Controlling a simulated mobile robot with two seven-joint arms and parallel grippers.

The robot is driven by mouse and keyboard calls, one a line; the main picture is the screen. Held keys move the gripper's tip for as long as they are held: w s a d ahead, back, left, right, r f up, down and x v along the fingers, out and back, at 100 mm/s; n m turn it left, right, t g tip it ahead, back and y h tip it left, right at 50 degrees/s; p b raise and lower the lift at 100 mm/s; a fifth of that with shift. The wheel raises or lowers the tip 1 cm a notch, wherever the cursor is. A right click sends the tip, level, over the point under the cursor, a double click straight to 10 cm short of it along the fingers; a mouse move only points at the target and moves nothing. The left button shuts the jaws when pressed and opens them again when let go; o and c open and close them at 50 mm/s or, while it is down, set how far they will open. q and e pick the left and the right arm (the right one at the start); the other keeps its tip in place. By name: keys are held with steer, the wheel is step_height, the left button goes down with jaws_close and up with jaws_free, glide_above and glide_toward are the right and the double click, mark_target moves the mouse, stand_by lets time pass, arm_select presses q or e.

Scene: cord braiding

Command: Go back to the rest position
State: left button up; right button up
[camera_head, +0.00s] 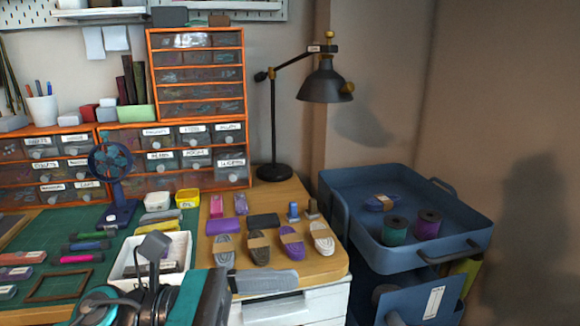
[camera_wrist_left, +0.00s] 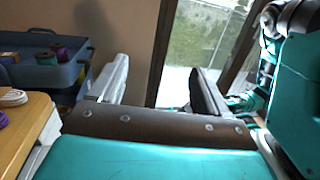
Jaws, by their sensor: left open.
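My left gripper (camera_wrist_left: 161,74) is open and empty in the left wrist view, with its two fingers spread apart. In the head view its palm (camera_head: 212,298) is at the bottom, with one grey finger (camera_head: 265,281) pointing right across the front edge of the wooden top (camera_head: 325,262). The other finger is out of that frame. Parts of my arm cover the lower left of the desk. In the wrist view, teal and grey parts of my own body fill the right side. I cannot make out my right gripper in either view.
Cord bundles (camera_head: 291,244) lie on the wooden top just behind the finger. A white tray (camera_head: 125,262) sits left of it. A black lamp (camera_head: 325,84) stands behind. A blue cart (camera_head: 345,190) with spools is at the right. A window (camera_wrist_left: 203,45) shows beyond my fingers.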

arm_select(q)
steer(key=w+a+f+n+t+y, duration=0.4)
steer(key=n+t, duration=0.5)
steer(key=n, duration=0.7)
steer(key=w+a+f+n+t+y, duration=0.35)
steer(key=n+t, duration=0.45)
steer(key=n, duration=0.8)
steer(key=s+a+f+n+g+y, duration=0.2)
steer(key=s+f+n+y, duration=0.15)
steer(key=f+n, duration=0.35)
steer(key=s+a+f+n+g+y, duration=0.1)
steer(key=s+f+n+g+y, duration=0.2)
steer(key=f+n, duration=0.4)
steer(key=s+a+f+n+g+y, duration=0.2)
steer(key=s+f+n, duration=0.25)
steer(key=f, duration=0.45)
steer(key=a+r+y+p, duration=0.1)
steer(key=a+r+p, duration=0.2)
steer(key=r+p, duration=1)
steer(key=p, duration=0.4)
steer(key=shift+s+a, duration=0.2)
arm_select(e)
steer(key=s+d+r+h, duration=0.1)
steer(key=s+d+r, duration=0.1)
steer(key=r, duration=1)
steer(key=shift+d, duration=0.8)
arm_select(q)
steer(key=shift+n, duration=0.25)
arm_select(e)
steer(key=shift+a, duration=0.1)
